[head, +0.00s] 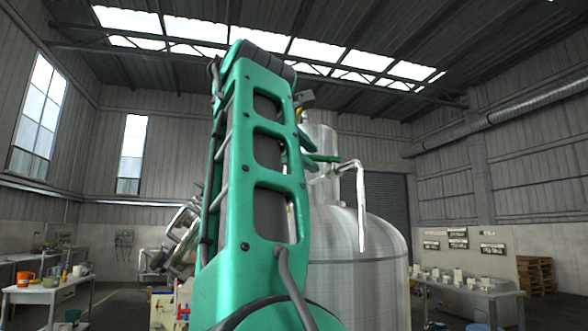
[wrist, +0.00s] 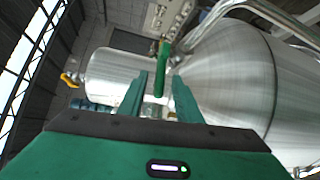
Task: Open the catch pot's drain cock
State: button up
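A steel cylinder (wrist: 112,72), apparently the catch pot, lies sideways in the tilted wrist view. In the head view it stands above the big tank (head: 320,132), partly behind my arm. A green lever (wrist: 163,58), apparently its drain cock handle, is at the pot's end nearest the tank; it also shows in the head view (head: 325,158). My gripper (wrist: 156,88) is open, with its two green fingers apart and the lever's near end showing between them. I cannot tell whether the fingers touch it. In the head view my arm hides most of the gripper.
The large steel tank (wrist: 240,72) fills the right of the wrist view, with bent pipes (wrist: 255,10) close by. A yellow handle (wrist: 69,79) is at the pot's far end. Tables with small items stand left (head: 50,290) and right (head: 465,290).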

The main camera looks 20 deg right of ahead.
jog(key=shift+x, duration=0.95)
grip_shut()
